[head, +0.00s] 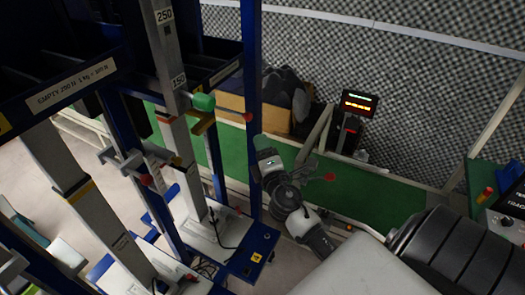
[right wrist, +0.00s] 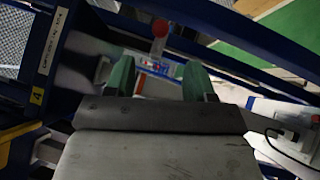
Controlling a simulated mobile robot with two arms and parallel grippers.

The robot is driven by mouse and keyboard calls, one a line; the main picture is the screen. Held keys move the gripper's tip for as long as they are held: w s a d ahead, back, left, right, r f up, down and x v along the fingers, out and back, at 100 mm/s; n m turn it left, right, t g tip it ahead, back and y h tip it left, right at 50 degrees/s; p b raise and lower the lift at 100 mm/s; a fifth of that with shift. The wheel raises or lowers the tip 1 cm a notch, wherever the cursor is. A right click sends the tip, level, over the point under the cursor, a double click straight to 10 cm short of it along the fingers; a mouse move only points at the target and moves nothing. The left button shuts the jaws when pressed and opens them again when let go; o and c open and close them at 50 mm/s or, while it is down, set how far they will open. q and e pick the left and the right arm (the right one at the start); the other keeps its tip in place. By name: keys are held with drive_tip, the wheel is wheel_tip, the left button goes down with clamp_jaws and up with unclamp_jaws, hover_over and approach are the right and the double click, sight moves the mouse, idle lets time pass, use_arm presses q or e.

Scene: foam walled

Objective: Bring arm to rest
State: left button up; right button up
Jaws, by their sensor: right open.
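My right arm reaches up from the bottom of the head view, and its right gripper (head: 263,146) is near the middle, beside a blue upright (head: 252,60). In the right wrist view the two green fingers of my right gripper (right wrist: 159,80) stand apart. I see nothing held between them. A red knob (right wrist: 160,28) shows beyond the gap, apart from the fingers. My left gripper is in neither view.
A blue-framed rig with grey columns (head: 165,50) and a labelled dark tray (head: 70,87) fills the left. Red knobs (head: 247,117) stick out near my arm. A lit display (head: 358,103) stands at the back.

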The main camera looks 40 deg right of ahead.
drive_tip(key=s+a+f+m+g+y, duration=0.1)
drive_tip(key=s+f+m+g, duration=0.15)
drive_tip(key=f, duration=0.85)
drive_tip(key=s+a+f+m+g+y, duration=0.1)
drive_tip(key=s+a+f+g+y, duration=0.15)
drive_tip(key=f, duration=0.85)
drive_tip(key=s+a+f+m+g+y, duration=0.15)
drive_tip(key=s+f+g, duration=0.25)
drive_tip(key=f, duration=0.7)
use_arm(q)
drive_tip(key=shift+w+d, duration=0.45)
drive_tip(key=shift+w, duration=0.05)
use_arm(e)
drive_tip(key=s+a+f+m+g, duration=0.2)
drive_tip(key=s+f, duration=0.5)
drive_tip(key=s, duration=0.4)
drive_tip(key=s+a+f+m+g+y, duration=0.1)
drive_tip(key=s+a+f+m+g, duration=0.2)
drive_tip(key=s+f, duration=0.4)
drive_tip(key=s+a+f+m+g+y, duration=0.1)
drive_tip(key=s+f, duration=0.6)
drive_tip(key=s, duration=0.8)
drive_tip(key=a+m+g, duration=0.1)
drive_tip(key=m+g, duration=0.1)
drive_tip(key=g, duration=0.1)
drive_tip(key=shift+a+m, duration=0.4)
